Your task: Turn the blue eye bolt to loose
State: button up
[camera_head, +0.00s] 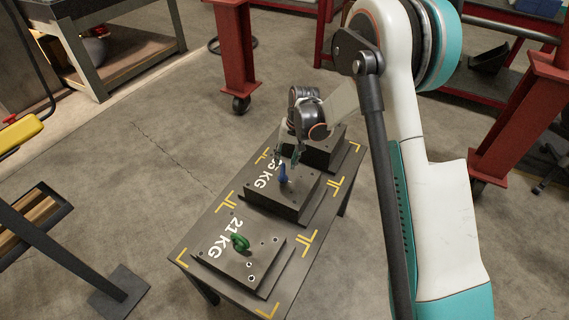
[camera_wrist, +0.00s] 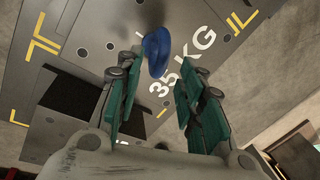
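The blue eye bolt (camera_head: 283,173) stands on the middle mould base (camera_head: 300,196), whose label is partly hidden in the head view. In the wrist view the blue eye bolt (camera_wrist: 157,50) shows near the top centre, beside the "35 KG" lettering. My gripper (camera_head: 288,152) is just above and behind the bolt in the head view. In the wrist view my gripper (camera_wrist: 160,78) is open, its teal fingers apart and nothing held between them. The bolt appears just beyond the fingertips, in line with the gap. I cannot tell whether a finger touches it.
A green eye bolt (camera_head: 240,242) stands on the near "21 KG" base (camera_head: 262,262). A third base (camera_head: 322,150) sits behind, partly hidden by my gripper. All rest on a dark table with yellow corner marks (camera_head: 182,257). Red-framed benches (camera_head: 236,50) stand around; open floor lies left.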

notch_tip(320, 180, up, 8)
jog(key=d, duration=0.1)
jog(key=shift+d+r, duration=0.15)
jog(key=shift+d, duration=0.2)
jog(key=shift+s+r, duration=0.1)
jog(key=shift+s, duration=0.05)
